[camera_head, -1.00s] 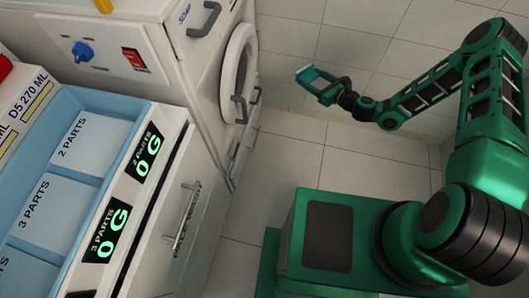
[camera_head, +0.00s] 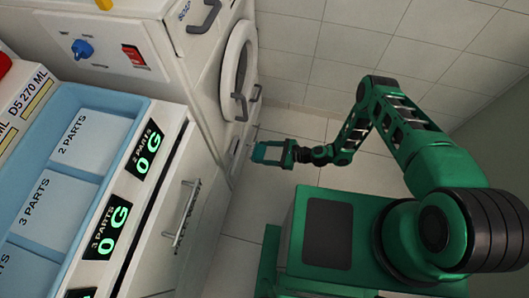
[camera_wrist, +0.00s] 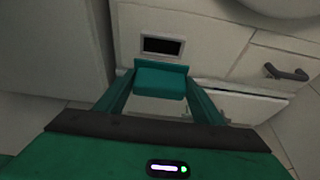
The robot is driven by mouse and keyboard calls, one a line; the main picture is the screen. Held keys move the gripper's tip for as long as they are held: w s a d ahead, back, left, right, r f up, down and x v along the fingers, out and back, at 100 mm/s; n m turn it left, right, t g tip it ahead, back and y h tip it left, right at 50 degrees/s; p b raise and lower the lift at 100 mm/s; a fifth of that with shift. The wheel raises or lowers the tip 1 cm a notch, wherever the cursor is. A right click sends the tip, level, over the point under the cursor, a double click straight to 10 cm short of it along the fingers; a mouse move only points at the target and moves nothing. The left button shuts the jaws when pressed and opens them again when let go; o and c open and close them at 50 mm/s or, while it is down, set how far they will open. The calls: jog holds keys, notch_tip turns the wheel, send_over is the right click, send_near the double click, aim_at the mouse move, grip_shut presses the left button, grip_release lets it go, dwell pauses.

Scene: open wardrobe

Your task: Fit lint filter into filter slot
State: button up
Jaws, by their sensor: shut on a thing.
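The lint filter (camera_wrist: 160,82) is a teal block with a wider front plate, held between the two fingers of my gripper (camera_wrist: 160,92) in the wrist view. My gripper is shut on it. In the head view my gripper (camera_head: 284,153) holds the teal filter (camera_head: 260,152) in front of the lower part of the washing machine. The filter slot (camera_wrist: 162,46) is a dark rectangular opening with a light frame in the machine's lower front. In the wrist view it lies just beyond the filter, roughly in line with it. The gap between them is hard to judge.
The washer (camera_head: 212,60) has a round door (camera_head: 238,72) above the slot. A dark handle (camera_wrist: 286,73) and an open flap or panel (camera_wrist: 240,102) sit right of the slot. A cabinet with a bar handle (camera_head: 186,212) stands nearer. The tiled floor (camera_head: 245,205) is clear.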

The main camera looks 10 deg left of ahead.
aim_at(255, 150)
jog(key=shift+d+r, duration=0.1)
dwell(0.4)
jog(key=shift+w+a, duration=0.2)
jog(key=shift+a, duration=2.65)
jog(key=shift+w+a, duration=0.1)
jog(key=shift+a, duration=1.15)
jog(key=o, duration=1.5)
jog(key=v, duration=1)
jog(key=shift+d+r, duration=0.15)
jog(key=shift+d, duration=0.2)
